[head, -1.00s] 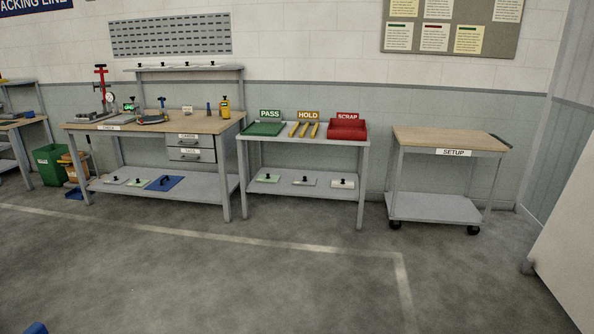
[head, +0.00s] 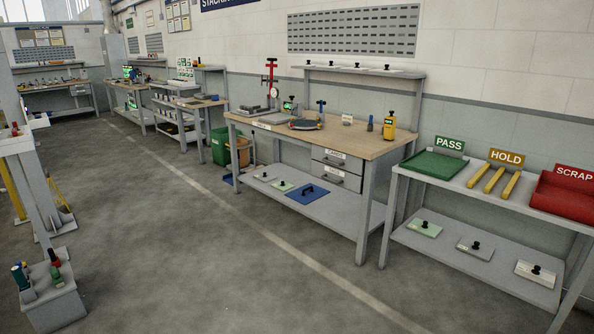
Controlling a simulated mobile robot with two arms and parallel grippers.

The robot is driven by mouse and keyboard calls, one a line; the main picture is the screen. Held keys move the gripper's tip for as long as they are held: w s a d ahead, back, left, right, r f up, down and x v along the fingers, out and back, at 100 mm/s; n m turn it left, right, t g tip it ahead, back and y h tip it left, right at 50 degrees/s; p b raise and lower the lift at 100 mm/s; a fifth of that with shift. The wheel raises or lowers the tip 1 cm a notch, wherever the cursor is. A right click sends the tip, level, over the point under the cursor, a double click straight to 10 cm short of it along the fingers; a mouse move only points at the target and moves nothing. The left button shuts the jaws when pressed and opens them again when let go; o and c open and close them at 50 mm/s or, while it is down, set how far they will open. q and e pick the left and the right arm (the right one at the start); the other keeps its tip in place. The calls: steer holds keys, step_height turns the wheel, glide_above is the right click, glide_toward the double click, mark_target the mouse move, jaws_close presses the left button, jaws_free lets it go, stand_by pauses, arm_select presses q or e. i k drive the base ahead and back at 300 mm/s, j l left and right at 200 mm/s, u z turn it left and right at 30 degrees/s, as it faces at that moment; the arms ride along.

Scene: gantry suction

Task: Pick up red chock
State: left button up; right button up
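I cannot make out a red chock for certain in the head view. Neither of my grippers is in view.
A workbench (head: 345,148) with drawers stands at the centre. A PASS/HOLD/SCRAP table with a green tray (head: 436,165) and a red bin (head: 566,195) is at the right. A grey frame post (head: 45,190) is at the left. The floor (head: 190,250) between is clear.

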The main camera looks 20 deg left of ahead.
mark_target(54, 260)
steer(key=i+j+u, duration=0.25)
steer(key=i+u, duration=0.15)
steer(key=i, duration=0.2)
steer(key=i+j+u, duration=0.1)
steer(key=i+u, duration=0.25)
steer(key=i, duration=0.25)
steer(key=i+l+u, duration=0.1)
steer(key=i+u, duration=0.3)
steer(key=i, duration=0.2)
steer(key=i+l+u, duration=0.4)
steer(key=i, duration=0.2)
steer(key=j, duration=0.1)
